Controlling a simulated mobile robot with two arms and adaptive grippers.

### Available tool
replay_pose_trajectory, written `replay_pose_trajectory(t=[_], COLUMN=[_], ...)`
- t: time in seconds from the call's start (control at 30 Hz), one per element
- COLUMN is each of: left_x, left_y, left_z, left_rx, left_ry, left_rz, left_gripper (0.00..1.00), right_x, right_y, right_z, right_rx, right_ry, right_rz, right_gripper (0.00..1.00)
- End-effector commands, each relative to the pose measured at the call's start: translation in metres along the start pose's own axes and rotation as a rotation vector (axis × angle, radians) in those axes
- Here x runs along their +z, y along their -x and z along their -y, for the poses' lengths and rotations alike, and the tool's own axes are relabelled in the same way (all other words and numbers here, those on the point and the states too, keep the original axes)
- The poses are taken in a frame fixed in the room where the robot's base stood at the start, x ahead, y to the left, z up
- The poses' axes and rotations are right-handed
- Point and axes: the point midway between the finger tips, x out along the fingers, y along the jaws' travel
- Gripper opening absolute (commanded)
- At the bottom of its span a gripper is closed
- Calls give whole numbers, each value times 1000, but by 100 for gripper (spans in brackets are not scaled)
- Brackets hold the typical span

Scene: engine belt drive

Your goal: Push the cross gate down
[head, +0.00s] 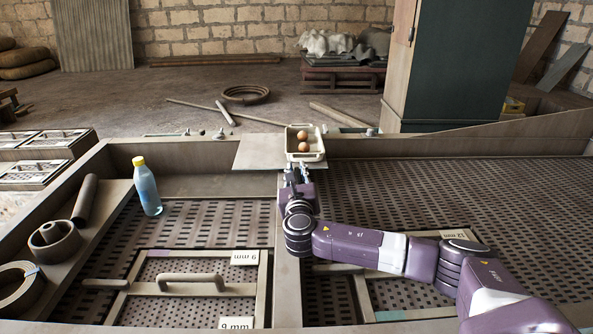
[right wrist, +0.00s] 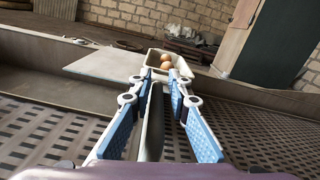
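My right gripper (head: 297,172) is at the far end of the divider (head: 286,262) between the two perforated beds, just in front of a white tray. In the right wrist view, the gripper (right wrist: 159,78) has its two blue-padded fingers spread apart. A narrow light-edged, dark-faced piece (right wrist: 153,125) shows between them; I cannot tell whether they touch it. I cannot surely pick out the cross gate. A flat pale plate (head: 258,152) lies at the back by the tray and also shows in the wrist view (right wrist: 103,63). My left gripper is not in view.
The white tray (head: 291,150) holds two brown eggs (head: 303,140). A blue bottle with a yellow cap (head: 147,190) stands on the left. A framed screen with a handle (head: 190,279) lies front left. The right bed (head: 440,195) is mostly clear beyond my arm.

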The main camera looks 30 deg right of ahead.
Motion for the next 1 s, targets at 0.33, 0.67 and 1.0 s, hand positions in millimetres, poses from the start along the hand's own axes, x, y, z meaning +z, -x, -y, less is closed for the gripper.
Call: replay_pose_trajectory(t=[0.33, 0.67, 1.0], left_x=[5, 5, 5], left_y=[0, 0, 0], left_z=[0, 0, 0], left_rx=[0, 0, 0], left_ry=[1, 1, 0], left_rz=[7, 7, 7], left_gripper=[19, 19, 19], right_x=[0, 0, 0], right_y=[0, 0, 0], right_z=[1, 0, 0], right_rx=[-2, -1, 0], right_ry=[1, 0, 0], right_rz=[-1, -1, 0], right_gripper=[0, 13, 29])
